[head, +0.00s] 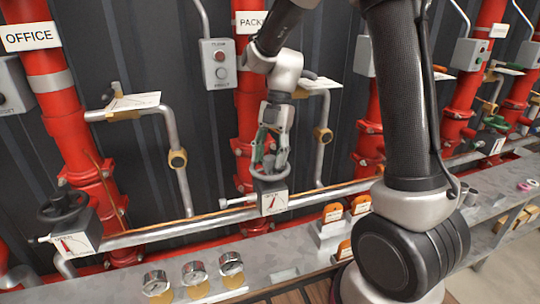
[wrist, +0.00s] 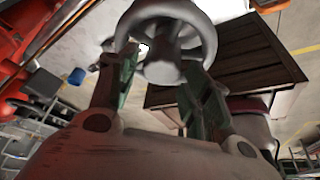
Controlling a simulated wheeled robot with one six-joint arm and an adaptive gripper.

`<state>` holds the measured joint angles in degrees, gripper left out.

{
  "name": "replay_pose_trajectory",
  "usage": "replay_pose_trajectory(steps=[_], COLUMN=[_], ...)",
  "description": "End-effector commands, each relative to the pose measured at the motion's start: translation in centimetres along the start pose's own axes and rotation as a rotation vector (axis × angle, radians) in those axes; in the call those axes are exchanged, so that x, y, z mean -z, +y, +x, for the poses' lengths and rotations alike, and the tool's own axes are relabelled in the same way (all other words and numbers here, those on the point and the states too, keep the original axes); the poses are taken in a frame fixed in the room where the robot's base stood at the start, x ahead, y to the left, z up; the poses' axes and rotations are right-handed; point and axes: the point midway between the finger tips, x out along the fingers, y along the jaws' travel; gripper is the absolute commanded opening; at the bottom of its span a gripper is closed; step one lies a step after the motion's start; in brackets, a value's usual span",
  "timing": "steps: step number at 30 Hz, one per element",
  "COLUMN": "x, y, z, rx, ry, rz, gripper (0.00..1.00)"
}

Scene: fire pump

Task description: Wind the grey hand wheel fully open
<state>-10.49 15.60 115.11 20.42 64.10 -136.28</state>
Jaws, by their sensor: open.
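The grey hand wheel (head: 268,181) sits on the horizontal pipe, above a white box marked OPEN (head: 273,201) with a red pointer. My gripper (head: 270,158) points down over the wheel, fingers apart. In the wrist view, the wheel's rim and hub (wrist: 166,72) show at the top. The two fingertips of my gripper (wrist: 160,58) reach the near side of the rim, one on each side of the hub. Whether they touch it cannot be told. Part of the wheel is hidden behind the fingers in the head view.
A darker hand wheel (head: 62,208) with a similar box stands at the left. Red vertical pipes (head: 62,110) and grey side pipes (head: 172,125) stand close behind. Pressure gauges (head: 194,272) and orange-topped blocks (head: 333,213) are on the ledge in front.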

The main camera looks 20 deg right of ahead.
Motion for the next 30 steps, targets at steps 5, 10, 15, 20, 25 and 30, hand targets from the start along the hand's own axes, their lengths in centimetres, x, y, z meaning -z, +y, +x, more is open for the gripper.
replay_pose_trajectory(steps=[5, 10, 15, 20, 25, 30], x=[0.01, 0.06, 0.04, 0.10, -0.01, -0.11], y=[-0.04, 0.12, 0.23, 0.25, 0.36, 0.42], z=[-0.08, -0.03, 0.00, -0.04, -0.03, -0.07], rx=[-0.105, -0.237, -0.290, -0.400, -0.504, -0.540], ry=[0.000, 0.000, 0.000, 0.000, -0.001, 0.000], rz=[0.248, 0.567, 0.695, 0.956, 1.208, 1.299], gripper=[0.49, 0.49, 0.49, 0.49, 0.49, 0.49])
